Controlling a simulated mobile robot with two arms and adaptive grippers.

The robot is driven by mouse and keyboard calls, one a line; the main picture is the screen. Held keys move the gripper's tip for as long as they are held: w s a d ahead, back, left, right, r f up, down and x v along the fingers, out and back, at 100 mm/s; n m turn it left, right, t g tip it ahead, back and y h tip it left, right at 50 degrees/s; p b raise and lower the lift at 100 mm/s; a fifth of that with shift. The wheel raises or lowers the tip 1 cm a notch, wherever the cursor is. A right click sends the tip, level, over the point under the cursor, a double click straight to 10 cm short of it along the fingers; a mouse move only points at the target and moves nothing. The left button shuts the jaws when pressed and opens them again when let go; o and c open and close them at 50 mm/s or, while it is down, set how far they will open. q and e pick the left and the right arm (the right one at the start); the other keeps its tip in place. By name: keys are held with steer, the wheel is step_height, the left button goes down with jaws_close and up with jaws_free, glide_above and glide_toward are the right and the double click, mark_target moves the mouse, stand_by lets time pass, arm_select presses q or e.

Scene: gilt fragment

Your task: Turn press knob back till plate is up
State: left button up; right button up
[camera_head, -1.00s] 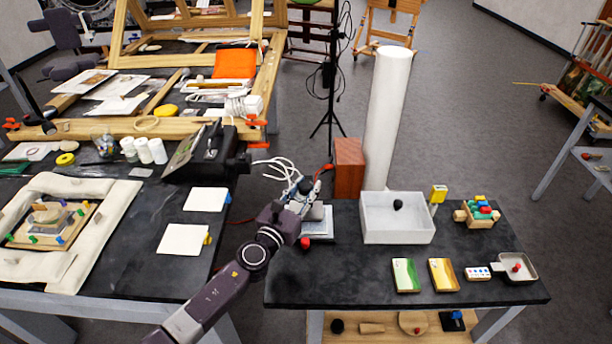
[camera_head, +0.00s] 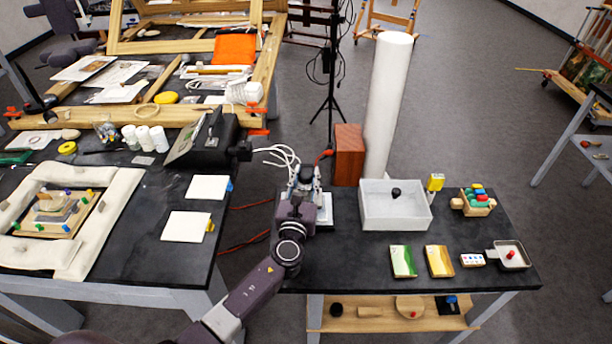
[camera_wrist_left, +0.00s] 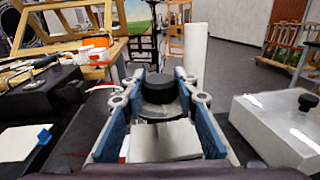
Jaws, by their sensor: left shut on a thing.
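The press stands at the left end of the right-hand table, with its pale plate or base (camera_head: 326,208) showing beside my arm. Its round black knob (camera_wrist_left: 160,88) is between the fingers in the left wrist view, above a metal collar. My left gripper (camera_head: 305,182) is shut on this knob, and its blue finger pads stand on either side in the wrist view (camera_wrist_left: 160,100). The gripper and wrist hide much of the press in the head view, and I cannot tell how high the plate sits. My right gripper is not in view.
A reddish-brown block (camera_head: 348,153) and a tall white roll (camera_head: 387,105) stand behind the press. A gap separates this table from the cluttered left table (camera_head: 150,250).

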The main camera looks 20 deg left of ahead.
arm_select(q)
steer(key=o, duration=1.2)
steer(key=s, duration=0.4)
steer(key=s+d, duration=0.1)
steer(key=s, duration=0.7)
steer(key=shift+d, duration=0.35)
